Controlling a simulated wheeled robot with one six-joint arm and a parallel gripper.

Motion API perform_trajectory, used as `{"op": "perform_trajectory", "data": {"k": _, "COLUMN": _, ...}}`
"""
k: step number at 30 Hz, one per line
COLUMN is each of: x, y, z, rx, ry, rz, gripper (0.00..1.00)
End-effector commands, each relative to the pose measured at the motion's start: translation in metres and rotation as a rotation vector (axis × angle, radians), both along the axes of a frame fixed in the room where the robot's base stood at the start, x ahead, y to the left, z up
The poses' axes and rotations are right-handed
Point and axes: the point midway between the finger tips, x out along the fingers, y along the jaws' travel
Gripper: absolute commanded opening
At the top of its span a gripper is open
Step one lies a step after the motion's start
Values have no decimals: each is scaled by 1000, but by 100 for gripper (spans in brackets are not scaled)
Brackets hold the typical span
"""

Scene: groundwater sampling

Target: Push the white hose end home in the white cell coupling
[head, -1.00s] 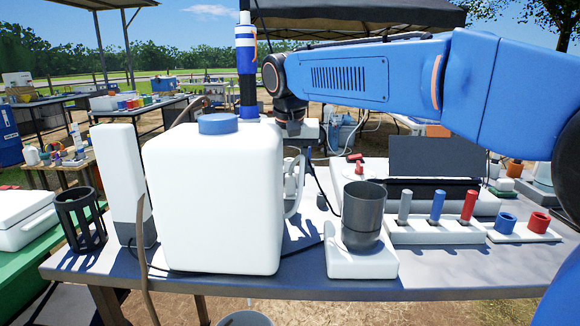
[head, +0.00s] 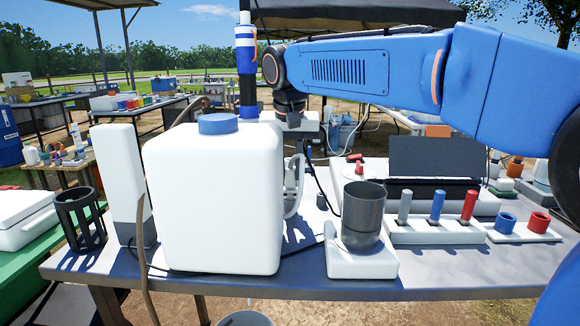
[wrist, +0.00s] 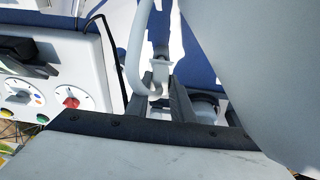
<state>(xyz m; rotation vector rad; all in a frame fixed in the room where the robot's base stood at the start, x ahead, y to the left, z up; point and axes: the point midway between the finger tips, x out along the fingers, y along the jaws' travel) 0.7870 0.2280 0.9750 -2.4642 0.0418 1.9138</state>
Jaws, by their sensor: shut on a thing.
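In the wrist view my gripper (wrist: 158,103) is shut on the white hose end, at the foot of the curved white hose (wrist: 135,45). A small pale upright fitting (wrist: 161,68), apparently the white cell coupling, stands just beyond the fingertips. I cannot tell how far the hose end is inside it. In the head view the fingers and the hose end are hidden behind the big white jug. A loop of the white hose (head: 293,188) shows at the jug's right side.
The white jug (head: 212,205) with a blue cap stands close to the gripper. A dark cup (head: 362,215) on a white base, a rack of coloured plugs (head: 435,230) and an open black-lidded case (head: 435,160) stand to the right. A black cable (wrist: 112,50) runs beside the hose.

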Motion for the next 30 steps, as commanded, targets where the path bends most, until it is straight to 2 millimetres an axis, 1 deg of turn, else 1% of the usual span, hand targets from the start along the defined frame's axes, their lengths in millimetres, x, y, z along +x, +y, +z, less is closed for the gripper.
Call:
{"op": "perform_trajectory", "data": {"k": 21, "x": 0, "y": 0, "z": 46, "rx": 0, "ry": 0, "rz": 0, "gripper": 3}}
{"op": "perform_trajectory", "data": {"k": 25, "x": 0, "y": 0, "z": 51, "rx": 0, "ry": 0, "rz": 0, "gripper": 3}}
{"op": "perform_trajectory", "data": {"k": 30, "x": 0, "y": 0, "z": 52, "rx": 0, "ry": 0, "rz": 0, "gripper": 3}}
